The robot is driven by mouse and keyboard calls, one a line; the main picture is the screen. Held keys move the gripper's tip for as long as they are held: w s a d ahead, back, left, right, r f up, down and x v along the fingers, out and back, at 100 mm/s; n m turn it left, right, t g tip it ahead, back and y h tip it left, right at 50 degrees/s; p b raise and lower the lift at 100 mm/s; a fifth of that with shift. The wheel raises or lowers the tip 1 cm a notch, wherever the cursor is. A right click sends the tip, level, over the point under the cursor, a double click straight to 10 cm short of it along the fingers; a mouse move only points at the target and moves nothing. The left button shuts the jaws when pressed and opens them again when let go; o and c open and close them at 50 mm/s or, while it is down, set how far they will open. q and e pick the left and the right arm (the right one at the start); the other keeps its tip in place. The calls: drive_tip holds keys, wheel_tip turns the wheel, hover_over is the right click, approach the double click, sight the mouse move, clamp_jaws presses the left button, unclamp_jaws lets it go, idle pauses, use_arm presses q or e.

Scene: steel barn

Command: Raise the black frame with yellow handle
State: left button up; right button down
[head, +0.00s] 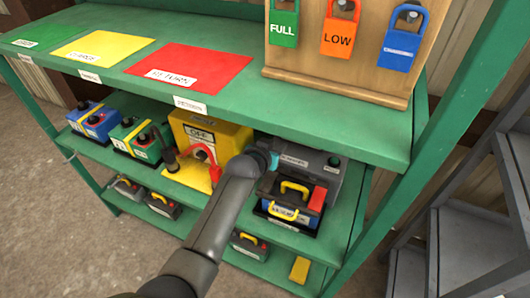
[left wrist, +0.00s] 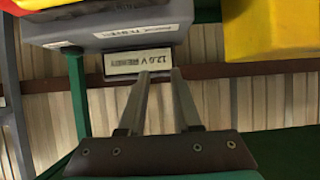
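The black frame with yellow handle (head: 294,189) sits on the middle shelf at the right, over a blue and red battery. A second yellow handle (head: 285,213) shows just in front of it. My left arm comes up from the bottom of the head view, and its teal-tipped end is left of and behind the frame. My left gripper (left wrist: 159,74) shows in the left wrist view with two thin fingers apart and nothing between them. Its tips point at a label reading 12.0 V on a grey unit (left wrist: 110,36). My right gripper is not in view.
The green upper shelf (head: 330,122) overhangs the middle shelf. A yellow box (head: 225,135) with a red lever stands left of my arm. Blue and green batteries (head: 140,138) stand farther left. More handled units (head: 163,205) are on the lower shelf.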

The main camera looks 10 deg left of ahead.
use_arm(q)
drive_tip(key=p+v, duration=0.4)
drive_tip(key=v, duration=1)
drive_tip(key=shift+s+r, duration=0.15)
drive_tip(key=shift+s, duration=0.2)
drive_tip(key=shift+a, duration=0.1)
drive_tip(key=s+a+f+g+y+b, duration=0.15)
drive_tip(key=s+f, duration=0.35)
drive_tip(key=f, duration=0.5)
drive_tip(key=s+a+f+n+g+b, duration=0.15)
drive_tip(key=s+f, duration=0.25)
drive_tip(key=f, duration=0.7)
drive_tip(key=s+a+f+m+g+y+b, duration=0.15)
drive_tip(key=s+f, duration=0.35)
drive_tip(key=f, duration=0.5)
drive_tip(key=s+a+f+g+b, duration=0.1)
drive_tip(key=s+a+f+g, duration=0.1)
drive_tip(key=s+f, duration=0.3)
drive_tip(key=s+a+f+g+b, duration=0.1)
drive_tip(key=s+f, duration=0.5)
drive_tip(key=s, duration=0.7)
drive_tip(key=s+a+f+n+g+b, duration=0.1)
drive_tip(key=s+a+f+g, duration=0.2)
drive_tip(key=s+f, duration=0.3)
drive_tip(key=s+a, duration=0.1)
drive_tip(key=s, duration=0.2)
drive_tip(key=shift+s+y, duration=0.35)
drive_tip(key=shift+y, duration=0.05)
drive_tip(key=shift+a, duration=0.15)
